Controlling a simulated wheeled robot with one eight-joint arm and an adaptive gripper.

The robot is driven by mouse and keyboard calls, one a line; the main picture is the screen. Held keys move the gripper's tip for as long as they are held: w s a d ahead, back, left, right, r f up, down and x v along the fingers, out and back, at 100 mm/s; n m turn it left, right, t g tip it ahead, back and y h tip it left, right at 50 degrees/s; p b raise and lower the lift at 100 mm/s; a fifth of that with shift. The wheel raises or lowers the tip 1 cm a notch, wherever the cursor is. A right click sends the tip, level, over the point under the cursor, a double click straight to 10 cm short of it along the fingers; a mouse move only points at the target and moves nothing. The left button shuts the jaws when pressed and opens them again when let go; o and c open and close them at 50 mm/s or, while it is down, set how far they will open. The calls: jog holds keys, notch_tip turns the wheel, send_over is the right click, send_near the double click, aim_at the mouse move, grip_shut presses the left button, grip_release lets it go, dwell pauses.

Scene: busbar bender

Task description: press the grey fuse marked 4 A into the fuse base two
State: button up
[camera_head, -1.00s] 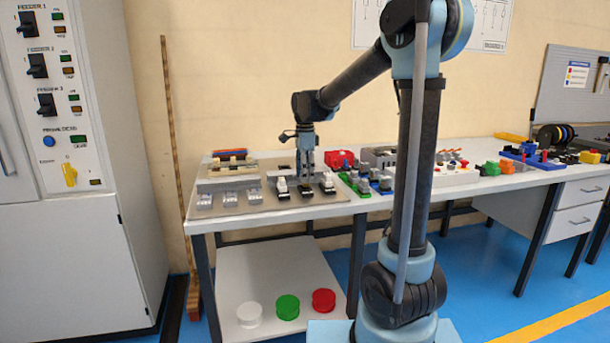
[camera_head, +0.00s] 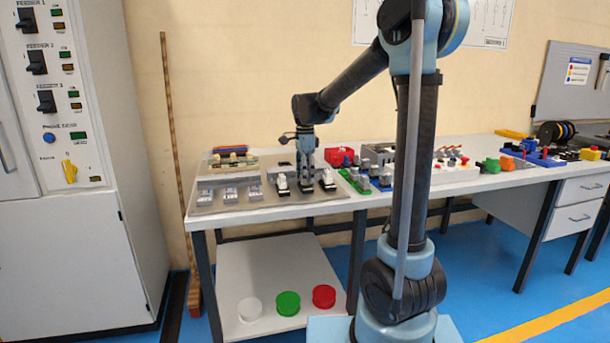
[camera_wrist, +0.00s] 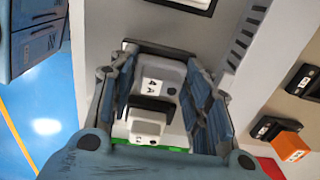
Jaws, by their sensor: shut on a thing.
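The grey fuse marked 4 A (camera_wrist: 152,87) sits between the fingers of my gripper (camera_wrist: 163,98) in the wrist view, its label facing up. My gripper is shut on it. A black part and a white block (camera_wrist: 147,127) lie just below the label in that view. In the head view my gripper (camera_head: 306,184) points down at the middle of a row of three bases, which I take for fuse base two. White-topped units stand left (camera_head: 282,185) and right (camera_head: 327,180) of it. The fingers hide the fuse's lower end, so I cannot tell how deep it sits.
Several grey units (camera_head: 230,195) line the table's left front. A red box (camera_head: 339,156) and green and blue holders stand close to the right. The white table's front edge is near.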

jog(key=shift+f, duration=0.25)
jog(key=o, duration=1.2)
jog(key=shift+c, duration=0.2)
notch_tip(320, 180, up, 12)
jog(key=shift+f, duration=0.1)
jog(key=s+d+f+n, duration=0.3)
jog(key=s+d+n, duration=0.1)
jog(key=s+d, duration=0.5)
jog(key=s+d+f+n+t, duration=0.1)
jog(key=s+d+f+n, duration=0.4)
jog(key=s+f, duration=0.4)
jog(key=s+d+f+n+t, duration=0.1)
jog(key=s+d+f+n, duration=0.5)
jog(key=s+f, duration=0.4)
jog(key=s+d, duration=0.1)
jog(key=s, duration=0.2)
jog(key=shift+s+d+f, duration=0.2)
jog(key=shift+s, duration=0.15)
